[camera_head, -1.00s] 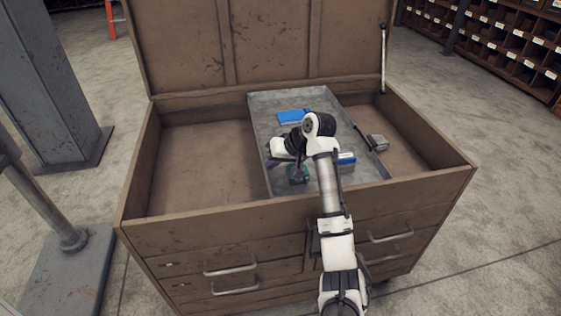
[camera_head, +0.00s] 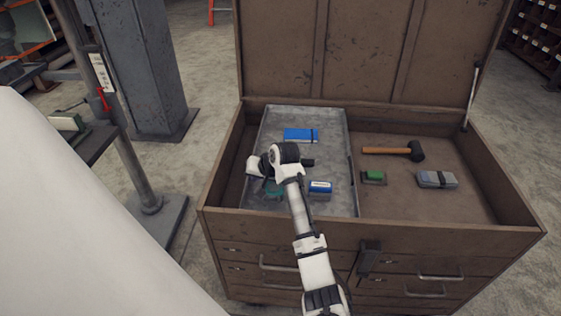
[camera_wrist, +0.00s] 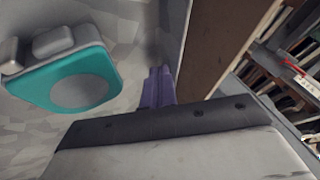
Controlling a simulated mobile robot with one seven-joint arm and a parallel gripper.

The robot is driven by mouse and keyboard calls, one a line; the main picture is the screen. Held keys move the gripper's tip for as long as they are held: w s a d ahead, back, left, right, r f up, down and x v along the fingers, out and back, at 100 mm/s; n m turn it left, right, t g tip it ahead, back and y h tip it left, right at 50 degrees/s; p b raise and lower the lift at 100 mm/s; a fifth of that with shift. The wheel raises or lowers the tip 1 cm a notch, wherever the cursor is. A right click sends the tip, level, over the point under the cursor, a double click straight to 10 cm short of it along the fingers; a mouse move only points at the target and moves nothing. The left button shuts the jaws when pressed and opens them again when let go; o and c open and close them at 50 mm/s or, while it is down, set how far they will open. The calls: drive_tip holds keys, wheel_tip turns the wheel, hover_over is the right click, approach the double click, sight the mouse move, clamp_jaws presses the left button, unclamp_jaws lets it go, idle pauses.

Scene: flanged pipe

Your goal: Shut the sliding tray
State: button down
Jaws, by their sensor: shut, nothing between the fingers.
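The sliding tray (camera_head: 334,128) is a grey metal tray at the left end of the open brown chest (camera_head: 440,205), close to its left wall. A narrow strip shows between them; I cannot tell if they touch. My gripper (camera_wrist: 160,78) is shut and empty, its purple fingers inside the tray beside the tray wall, with the brown chest wall beyond. I cannot tell if they press on it. In the head view my wrist hides the fingers. A teal round-faced item (camera_wrist: 80,80) lies in the tray near them.
The tray also holds a blue box (camera_head: 300,135) and a blue-and-white item (camera_head: 320,187). On the chest floor to the right lie a hammer (camera_head: 390,150), a green-topped block (camera_head: 374,177) and a grey block (camera_head: 437,179). The lid stands open.

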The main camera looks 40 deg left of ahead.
drive_tip(key=s+a+p, duration=0.1)
drive_tip(key=s+a, duration=0.3)
drive_tip(key=a, duration=0.2)
drive_tip(key=shift+s+a, duration=0.35)
drive_tip(key=shift+a, duration=0.05)
drive_tip(key=shift+a+r, duration=0.1)
drive_tip(key=shift+r, duration=0.05)
drive_tip(key=shift+r, duration=0.1)
